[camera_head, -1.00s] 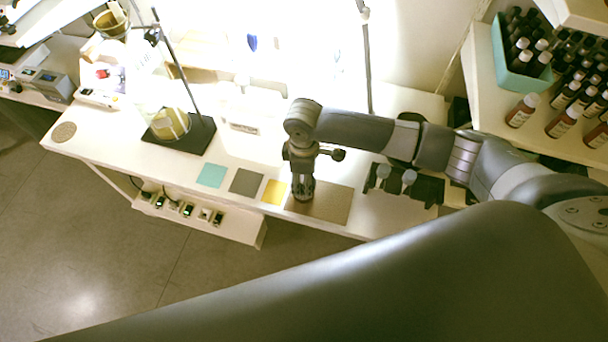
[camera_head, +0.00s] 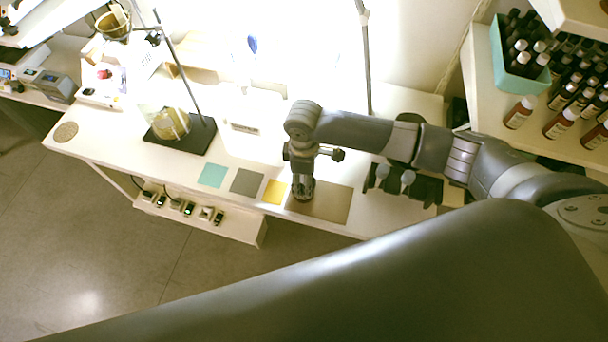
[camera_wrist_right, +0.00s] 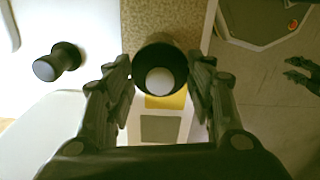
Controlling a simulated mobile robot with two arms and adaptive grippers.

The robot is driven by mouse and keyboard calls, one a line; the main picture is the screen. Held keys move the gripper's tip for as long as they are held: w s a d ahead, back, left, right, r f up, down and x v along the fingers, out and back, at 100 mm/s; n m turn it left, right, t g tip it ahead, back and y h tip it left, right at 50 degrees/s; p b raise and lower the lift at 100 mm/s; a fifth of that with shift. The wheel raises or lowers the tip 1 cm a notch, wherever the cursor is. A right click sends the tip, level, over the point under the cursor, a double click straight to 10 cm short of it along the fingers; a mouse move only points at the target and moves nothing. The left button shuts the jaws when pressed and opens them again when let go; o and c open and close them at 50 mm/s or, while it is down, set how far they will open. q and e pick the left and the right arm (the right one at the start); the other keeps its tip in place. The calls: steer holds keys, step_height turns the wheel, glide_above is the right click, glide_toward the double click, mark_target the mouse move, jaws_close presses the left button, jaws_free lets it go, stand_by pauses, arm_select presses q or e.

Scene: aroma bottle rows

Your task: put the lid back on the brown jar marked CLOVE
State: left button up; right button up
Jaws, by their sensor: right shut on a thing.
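My right gripper (camera_head: 303,196) points down over the brown mat (camera_head: 333,205) near the table's front edge. In the right wrist view the gripper (camera_wrist_right: 163,85) is shut on a dark round thing (camera_wrist_right: 145,52) with a pale, roundish middle. I cannot tell whether it is the jar, its lid, or both, or whether it touches the mat. A dark knob-shaped thing (camera_wrist_right: 62,60) shows to the left in that view, apart from the fingers. No CLOVE marking is readable.
Teal (camera_head: 212,175), grey (camera_head: 247,181) and yellow (camera_head: 274,191) squares lie left of the gripper. A dark rack (camera_head: 428,188) is to its right. A stand with a dark base (camera_head: 196,138) is further left. Bottles (camera_head: 519,112) and a teal box (camera_head: 497,52) fill the right shelf.

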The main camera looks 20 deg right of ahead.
steer(key=shift+f+p, duration=0.15)
steer(key=shift+p, duration=0.6)
stand_by(1.0)
stand_by(0.5)
jaws_close()
steer(key=shift+p, duration=0.3)
steer(key=shift+s, duration=0.1)
steer(key=shift+o, duration=1.1)
jaws_free()
steer(key=o, duration=0.5)
